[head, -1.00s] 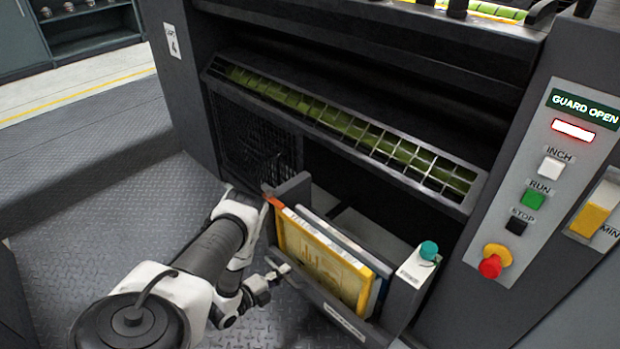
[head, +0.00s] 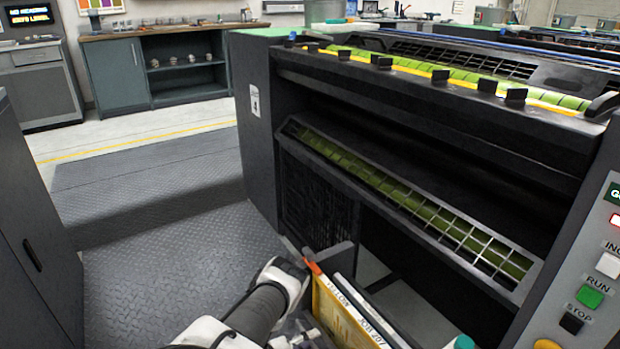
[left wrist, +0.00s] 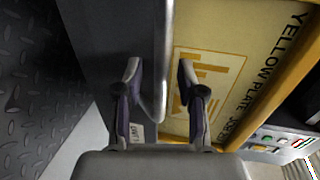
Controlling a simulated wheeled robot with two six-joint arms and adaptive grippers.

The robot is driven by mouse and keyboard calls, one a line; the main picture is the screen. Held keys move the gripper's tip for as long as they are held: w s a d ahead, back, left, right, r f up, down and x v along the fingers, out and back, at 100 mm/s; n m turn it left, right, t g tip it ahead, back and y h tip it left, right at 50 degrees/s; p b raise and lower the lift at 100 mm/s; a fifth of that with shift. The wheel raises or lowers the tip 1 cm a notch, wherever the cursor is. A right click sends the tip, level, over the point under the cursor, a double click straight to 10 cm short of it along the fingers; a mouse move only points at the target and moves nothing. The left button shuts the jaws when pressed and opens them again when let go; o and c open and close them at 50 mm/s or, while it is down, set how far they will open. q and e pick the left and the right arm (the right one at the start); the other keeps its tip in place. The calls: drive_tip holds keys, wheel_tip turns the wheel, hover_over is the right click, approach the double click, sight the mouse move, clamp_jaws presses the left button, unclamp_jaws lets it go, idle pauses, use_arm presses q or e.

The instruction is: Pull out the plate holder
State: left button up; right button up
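The plate holder (head: 338,256) stands out from the lower opening of the press, at the bottom of the head view; its front is cut off there. It holds a yellow-framed plate (head: 338,312) and a white-edged one behind it. In the left wrist view, the holder's grey front panel (left wrist: 100,40) and the yellow plate (left wrist: 235,60) fill much of the picture. My left gripper (left wrist: 159,72) is open, with the grey handle bar (left wrist: 160,108) between its parted fingers and gaps showing beside it. My right gripper is not in view.
The press (head: 262,140) stands over the holder, with a slatted guard (head: 420,205) above it. A button panel (head: 600,275) is at the right. The ribbed floor (head: 160,270) left of the press is clear. A dark cabinet (head: 35,230) stands at the left edge.

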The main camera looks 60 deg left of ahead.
use_arm(q)
drive_tip(key=v, duration=0.7)
drive_tip(key=shift+s, duration=0.25)
idle(0.4)
